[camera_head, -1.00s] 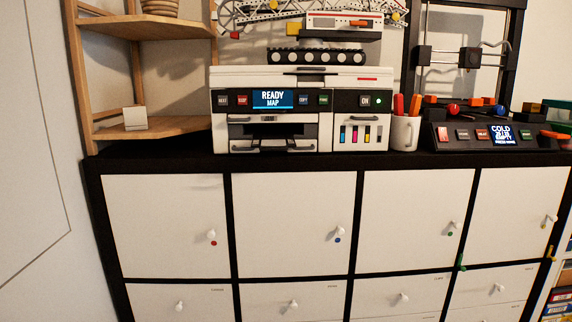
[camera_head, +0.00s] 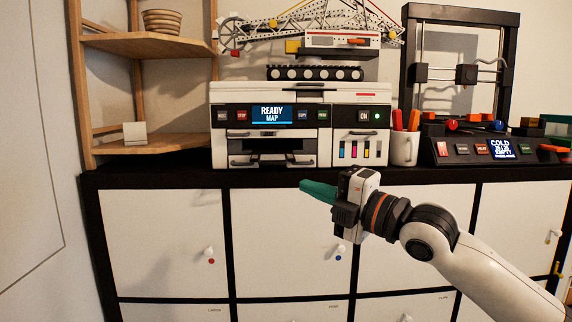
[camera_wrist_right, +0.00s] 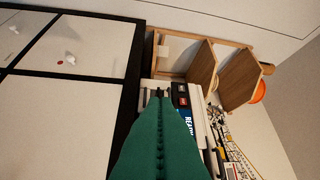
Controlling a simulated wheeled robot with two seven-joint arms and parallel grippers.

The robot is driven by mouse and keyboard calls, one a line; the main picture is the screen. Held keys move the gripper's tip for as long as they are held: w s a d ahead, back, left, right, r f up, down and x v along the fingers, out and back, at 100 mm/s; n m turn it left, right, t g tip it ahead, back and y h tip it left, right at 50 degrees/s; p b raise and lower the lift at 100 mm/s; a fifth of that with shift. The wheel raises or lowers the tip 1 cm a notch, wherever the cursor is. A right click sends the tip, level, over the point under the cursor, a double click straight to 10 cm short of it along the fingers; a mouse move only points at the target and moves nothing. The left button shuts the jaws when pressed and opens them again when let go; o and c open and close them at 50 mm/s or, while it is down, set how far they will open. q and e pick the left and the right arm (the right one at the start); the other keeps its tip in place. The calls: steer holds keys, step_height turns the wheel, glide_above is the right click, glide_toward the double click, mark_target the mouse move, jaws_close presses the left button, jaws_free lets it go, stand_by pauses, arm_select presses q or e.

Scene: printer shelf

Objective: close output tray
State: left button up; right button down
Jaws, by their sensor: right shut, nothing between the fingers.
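The white printer (camera_head: 218,145) stands on the black cabinet top, its screen reading "READY MAP". Its output tray (camera_head: 272,161) is the low white front with a dark handle, below a dark slot. How far the tray sticks out is hard to tell. My right gripper (camera_head: 304,185) comes in from the lower right, its teal fingers shut and empty. The fingertips are below and just right of the tray, in front of the cabinet's top edge, seemingly apart from the tray. In the right wrist view the fingers (camera_wrist_right: 160,93) point toward the printer and hide much of it. My left gripper is not in view.
A wooden corner shelf (camera_head: 150,45) stands left of the printer. A white cup with pens (camera_head: 404,150) and a dark control box (camera_head: 480,151) are to its right. White cabinet doors (camera_head: 165,245) with small knobs lie below.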

mark_target(269, 164)
steer(key=w+a+r+p, duration=0.1)
steer(key=w+a+p, duration=0.3)
steer(key=w, duration=0.4)
steer(key=shift+a+r+p, duration=0.25)
steer(key=shift+a+p, duration=0.15)
steer(key=shift+p, duration=0.4)
